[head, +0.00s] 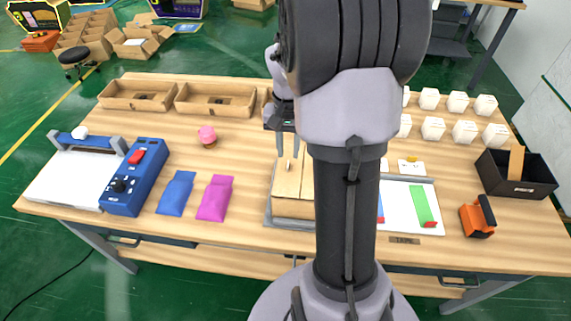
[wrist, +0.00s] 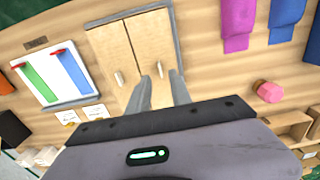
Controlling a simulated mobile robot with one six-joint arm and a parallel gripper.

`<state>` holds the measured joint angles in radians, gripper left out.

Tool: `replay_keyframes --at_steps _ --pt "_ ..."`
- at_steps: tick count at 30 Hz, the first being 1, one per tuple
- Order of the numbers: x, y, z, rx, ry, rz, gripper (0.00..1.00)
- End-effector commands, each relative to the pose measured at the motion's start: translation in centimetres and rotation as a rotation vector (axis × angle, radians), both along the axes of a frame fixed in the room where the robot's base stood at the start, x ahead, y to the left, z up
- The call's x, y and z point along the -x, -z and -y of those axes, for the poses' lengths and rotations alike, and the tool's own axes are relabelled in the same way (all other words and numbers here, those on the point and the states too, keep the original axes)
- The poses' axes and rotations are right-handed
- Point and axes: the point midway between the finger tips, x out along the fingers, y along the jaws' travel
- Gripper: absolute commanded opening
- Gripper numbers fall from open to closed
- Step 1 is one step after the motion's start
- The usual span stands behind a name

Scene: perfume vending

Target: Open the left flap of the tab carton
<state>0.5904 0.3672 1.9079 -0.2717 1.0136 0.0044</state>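The tab carton (head: 291,207) is a light wooden-coloured box on a grey base plate near the table's middle, partly hidden behind my arm. Its left flap (head: 287,179) lies flat and closed, with a small upright tab (head: 289,166). In the wrist view the carton appears turned around, so the left flap (wrist: 150,38) is on the right and the right flap (wrist: 108,48) on the left, both flat. My gripper (head: 288,152) points down over the far part of the left flap. Its fingers (wrist: 159,80) are apart and empty, with the left flap's tab showing between the tips.
A blue pouch (head: 176,193) and a magenta pouch (head: 215,198) lie left of the carton. A pink-topped item (head: 208,136) stands behind them. A white board with coloured strips (head: 405,209) lies to the right. Cardboard trays (head: 216,101) and several white boxes (head: 464,131) stand farther back.

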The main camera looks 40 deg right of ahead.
Motion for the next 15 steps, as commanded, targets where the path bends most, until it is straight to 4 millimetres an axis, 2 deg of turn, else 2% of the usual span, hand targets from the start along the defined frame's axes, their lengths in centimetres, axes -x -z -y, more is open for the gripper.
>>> replay_keyframes --at_steps 1,6,15 --pt "0.0 1.7 0.0 -0.002 0.0 -0.001 0.25" --pt "0.0 4.3 0.0 0.0 -0.002 0.0 0.25" --pt "0.0 4.7 0.0 0.001 -0.001 0.001 0.25"
